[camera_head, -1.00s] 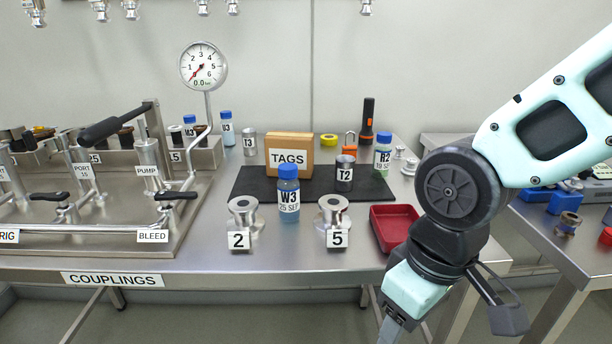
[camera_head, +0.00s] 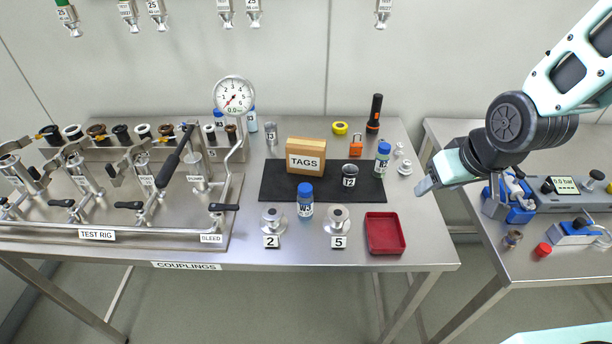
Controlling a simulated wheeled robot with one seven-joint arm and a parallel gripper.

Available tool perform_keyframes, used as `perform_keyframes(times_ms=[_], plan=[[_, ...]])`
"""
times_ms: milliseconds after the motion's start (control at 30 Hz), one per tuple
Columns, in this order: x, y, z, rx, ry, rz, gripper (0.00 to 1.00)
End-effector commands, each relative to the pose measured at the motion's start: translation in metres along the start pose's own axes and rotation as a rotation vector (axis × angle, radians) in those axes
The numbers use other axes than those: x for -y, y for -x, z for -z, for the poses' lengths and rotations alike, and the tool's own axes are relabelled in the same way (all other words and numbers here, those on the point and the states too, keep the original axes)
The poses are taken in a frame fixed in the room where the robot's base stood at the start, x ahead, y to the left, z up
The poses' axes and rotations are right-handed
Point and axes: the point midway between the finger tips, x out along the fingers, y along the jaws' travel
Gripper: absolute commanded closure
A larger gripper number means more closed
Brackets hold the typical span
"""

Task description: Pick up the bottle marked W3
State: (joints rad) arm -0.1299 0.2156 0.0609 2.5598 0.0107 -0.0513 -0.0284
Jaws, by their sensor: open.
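The bottle marked W3 (camera_head: 305,201) has a blue cap and a white label. It stands upright at the front edge of the black mat (camera_head: 268,180), between the metal fittings tagged 2 (camera_head: 272,222) and 5 (camera_head: 340,220). Its label is too small to read clearly now, but was legible as W3 earlier. My gripper (camera_head: 426,186) is off to the right of the bottle, near the table's right edge, above the red tray's level in the picture. It is open and holds nothing; its fingers are seen small and edge-on.
The TAGS box (camera_head: 306,160) stands behind the bottle. The T2 can (camera_head: 350,174) and another blue-capped bottle (camera_head: 382,158) stand to the right. A red tray (camera_head: 385,232) lies at front right. The test rig (camera_head: 130,200) and gauge (camera_head: 234,96) fill the left.

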Motion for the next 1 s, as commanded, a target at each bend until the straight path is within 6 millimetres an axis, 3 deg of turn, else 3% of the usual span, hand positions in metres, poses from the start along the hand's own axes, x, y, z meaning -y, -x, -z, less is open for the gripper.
perform_keyframes(times_ms=[33, 233, 400, 600, 800, 1000], plan=[[0.006, 0.003, 0.013, -0.037, 0.023, 0.008, 0.41], [0.048, -0.044, 0.033, -0.255, 0.127, 0.066, 0.41], [0.098, -0.075, 0.028, -0.438, 0.207, 0.143, 0.41], [0.145, -0.089, 0.008, -0.627, 0.260, 0.227, 0.41], [0.165, -0.088, -0.005, -0.731, 0.275, 0.268, 0.41], [0.170, -0.097, 0.000, -0.757, 0.274, 0.274, 0.41]])
